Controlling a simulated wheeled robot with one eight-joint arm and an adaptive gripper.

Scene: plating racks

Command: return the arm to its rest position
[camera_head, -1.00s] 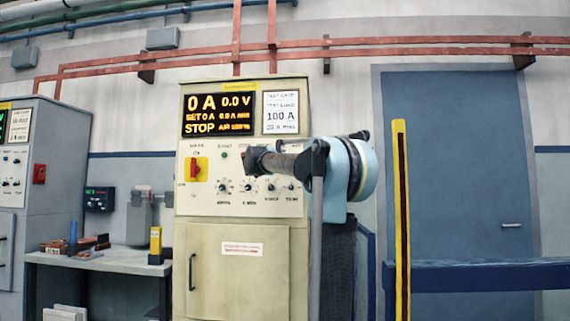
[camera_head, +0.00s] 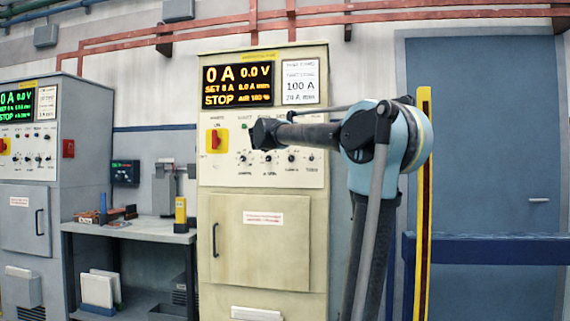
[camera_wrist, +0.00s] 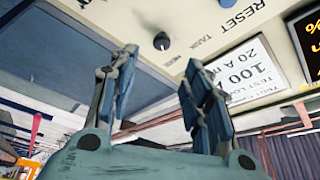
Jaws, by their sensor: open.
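My gripper (camera_wrist: 163,88) shows in the wrist view with its two blue-grey fingers apart and nothing between them. Behind it, tilted and partly upside down, is the control panel (camera_wrist: 215,45) of the beige cabinet, with a dark knob (camera_wrist: 161,41) and the white test card (camera_wrist: 247,75). In the head view my arm (camera_head: 310,133) stands in front of the beige cabinet (camera_head: 262,190). A dark link reaches left from its blue joint (camera_head: 400,140) across the panel. I cannot make out the gripper's fingers there.
A red switch (camera_head: 215,140) and several knobs are on the cabinet panel. A bench (camera_head: 150,232) with small items stands left of it, beyond that a grey cabinet (camera_head: 80,150). A yellow post (camera_head: 423,200) and blue rail (camera_head: 480,249) are at the right.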

